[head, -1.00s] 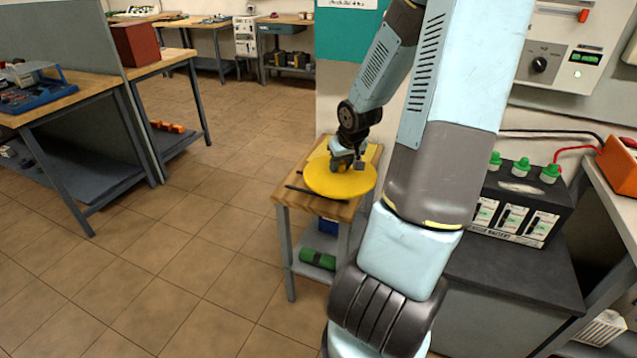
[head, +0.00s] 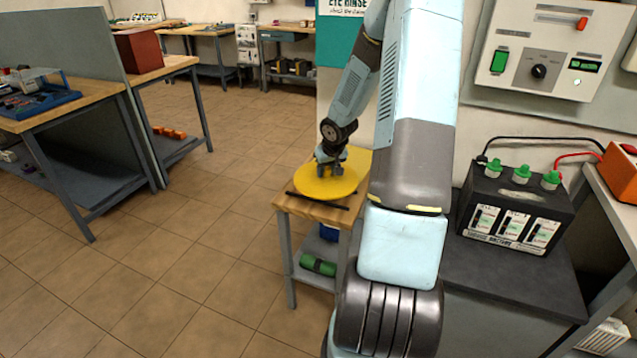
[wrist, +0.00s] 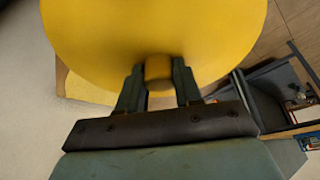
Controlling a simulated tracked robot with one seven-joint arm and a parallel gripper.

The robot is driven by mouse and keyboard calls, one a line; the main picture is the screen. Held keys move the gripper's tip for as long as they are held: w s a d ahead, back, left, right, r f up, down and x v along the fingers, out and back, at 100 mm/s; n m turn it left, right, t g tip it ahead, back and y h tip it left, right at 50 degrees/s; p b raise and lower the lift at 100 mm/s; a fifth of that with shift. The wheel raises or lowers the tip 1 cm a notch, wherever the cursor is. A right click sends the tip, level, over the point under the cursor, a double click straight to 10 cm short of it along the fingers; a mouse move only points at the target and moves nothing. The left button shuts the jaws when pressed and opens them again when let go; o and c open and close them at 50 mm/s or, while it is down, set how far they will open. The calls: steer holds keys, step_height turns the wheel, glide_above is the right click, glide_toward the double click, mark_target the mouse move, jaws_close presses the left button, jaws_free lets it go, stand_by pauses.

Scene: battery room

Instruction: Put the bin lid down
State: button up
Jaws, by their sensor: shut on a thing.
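The bin lid (head: 318,188) is a round yellow disc over the small wooden side table (head: 312,210). In the wrist view the lid (wrist: 150,30) fills the top of the picture, with a short knob (wrist: 158,70) at its near middle. My gripper (head: 331,168) is above the lid in the head view. In the wrist view my gripper (wrist: 158,82) has its two fingers on either side of the knob, shut on it. I cannot tell whether the lid's underside touches the table or the dark bars there.
A dark bar (head: 318,201) lies at the table's front. A green roll (head: 318,265) is on its lower shelf. A black battery (head: 515,208) with green caps stands on the dark bench at right. Workbenches (head: 65,105) stand at left; the tiled floor between is clear.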

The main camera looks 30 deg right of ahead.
mark_target(322, 180)
steer(key=w+f, duration=0.2)
steer(key=f, duration=0.1)
steer(key=shift+w+f, duration=0.15)
steer(key=shift+w, duration=0.2)
steer(key=shift+x, duration=0.8)
steer(key=shift+s+f, duration=0.1)
steer(key=shift+f, duration=0.9)
steer(key=o, duration=1.1)
steer(key=shift+f, duration=0.1)
